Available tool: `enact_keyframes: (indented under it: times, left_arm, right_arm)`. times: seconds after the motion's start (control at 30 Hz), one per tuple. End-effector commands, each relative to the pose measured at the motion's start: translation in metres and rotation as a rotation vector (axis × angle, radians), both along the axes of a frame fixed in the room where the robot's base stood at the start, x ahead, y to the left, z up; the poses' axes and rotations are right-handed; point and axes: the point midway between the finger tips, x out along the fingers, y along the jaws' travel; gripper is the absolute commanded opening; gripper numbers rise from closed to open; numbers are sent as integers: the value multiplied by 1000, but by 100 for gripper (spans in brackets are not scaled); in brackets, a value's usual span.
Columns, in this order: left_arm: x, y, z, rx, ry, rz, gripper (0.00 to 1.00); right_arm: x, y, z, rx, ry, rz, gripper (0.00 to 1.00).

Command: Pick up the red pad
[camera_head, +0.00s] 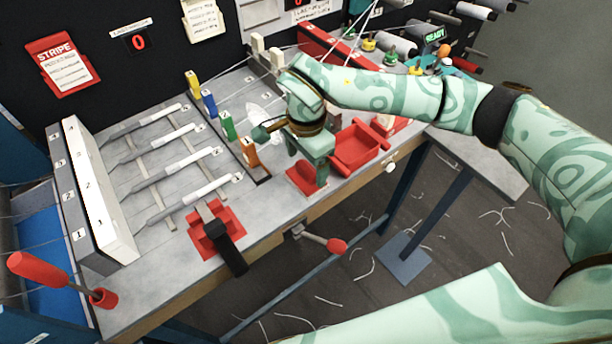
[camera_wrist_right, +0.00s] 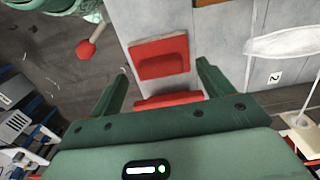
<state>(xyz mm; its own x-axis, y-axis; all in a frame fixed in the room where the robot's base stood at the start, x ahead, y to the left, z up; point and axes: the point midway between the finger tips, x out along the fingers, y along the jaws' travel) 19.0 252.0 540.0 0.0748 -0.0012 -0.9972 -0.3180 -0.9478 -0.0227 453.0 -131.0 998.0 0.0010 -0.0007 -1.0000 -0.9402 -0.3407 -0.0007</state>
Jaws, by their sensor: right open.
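The red pad (camera_head: 301,179) lies flat near the front edge of the grey bench, just below and to the left of my right gripper (camera_head: 316,166) in the head view. In the right wrist view the red pad (camera_wrist_right: 158,57) is a red slab with a raised block, ahead of the open fingers. My right gripper (camera_wrist_right: 160,82) is open and nothing is between its fingers. It points down over the bench and hides part of the pad's surroundings in the head view. My left gripper is not in view.
A red bin (camera_head: 357,147) stands just right of the gripper. An orange tag block (camera_head: 249,153) and a white shuttle-like piece (camera_wrist_right: 284,42) lie close by. A red-knobbed lever (camera_head: 337,246) juts from the bench front. A red base with a black handle (camera_head: 230,256) is farther left.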

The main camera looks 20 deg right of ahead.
Motion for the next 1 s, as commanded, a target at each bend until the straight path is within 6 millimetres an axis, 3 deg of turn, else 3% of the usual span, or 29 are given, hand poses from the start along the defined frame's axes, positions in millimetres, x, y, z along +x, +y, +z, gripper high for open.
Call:
enact_keyframes:
  times: [0.13,0.4,0.43,0.6,1.0]
  left_arm:
    - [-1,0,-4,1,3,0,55]
    - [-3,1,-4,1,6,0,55]
    - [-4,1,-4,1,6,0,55]
    - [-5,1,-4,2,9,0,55]
    - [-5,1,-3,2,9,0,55]
  right_arm:
    - [0,0,-23,2,4,0,80]
    - [1,0,-27,0,0,1,80]
    - [1,0,-27,0,0,1,77]
    - [1,0,-27,0,0,1,30]
    - [2,0,-21,1,-2,1,30]
